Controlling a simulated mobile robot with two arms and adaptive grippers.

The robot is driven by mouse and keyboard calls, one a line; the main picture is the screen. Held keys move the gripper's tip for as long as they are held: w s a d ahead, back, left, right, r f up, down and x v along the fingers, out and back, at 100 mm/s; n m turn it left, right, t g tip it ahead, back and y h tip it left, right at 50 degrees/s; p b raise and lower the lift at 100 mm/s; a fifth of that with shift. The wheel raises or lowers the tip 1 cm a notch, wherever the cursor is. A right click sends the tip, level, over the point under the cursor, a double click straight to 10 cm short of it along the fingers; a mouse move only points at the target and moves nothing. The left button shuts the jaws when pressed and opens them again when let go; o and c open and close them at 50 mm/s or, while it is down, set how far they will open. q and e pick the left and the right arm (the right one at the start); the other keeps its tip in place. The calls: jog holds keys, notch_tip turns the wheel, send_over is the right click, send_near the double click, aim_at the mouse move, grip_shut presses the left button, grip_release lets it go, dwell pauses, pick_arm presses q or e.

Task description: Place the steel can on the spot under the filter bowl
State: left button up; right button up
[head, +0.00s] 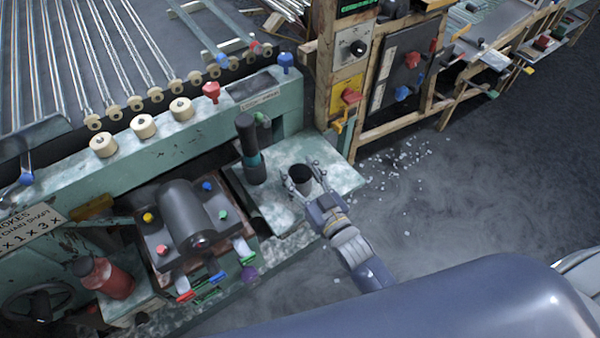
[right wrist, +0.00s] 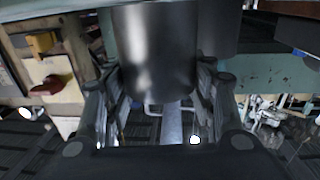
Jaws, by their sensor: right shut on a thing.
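The steel can (head: 301,174) is a small dark open-topped cylinder, upright, over the pale green worn plate (head: 338,176). My right gripper (head: 302,181) is shut on it. In the right wrist view the can (right wrist: 157,50) is a smooth grey cylinder between the two fingers of the gripper (right wrist: 160,82). I cannot tell whether the can touches the plate. My left gripper is not in view.
A green machine rail (head: 190,137) with cream spools and coloured knobs runs behind. A dark motor-like block (head: 183,218) with coloured caps stands at the left. A wooden-framed panel (head: 403,67) stands behind right. Glassy shards (head: 397,172) lie on the open floor at right.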

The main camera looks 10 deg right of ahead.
jog(key=o, duration=0.7)
jog(key=shift+f, duration=0.15)
jog(key=o, duration=0.4)
jog(key=shift+r, duration=0.3)
jog(key=v, duration=1.2)
jog(key=shift+f+b, duration=0.1)
jog(key=shift+b, duration=0.25)
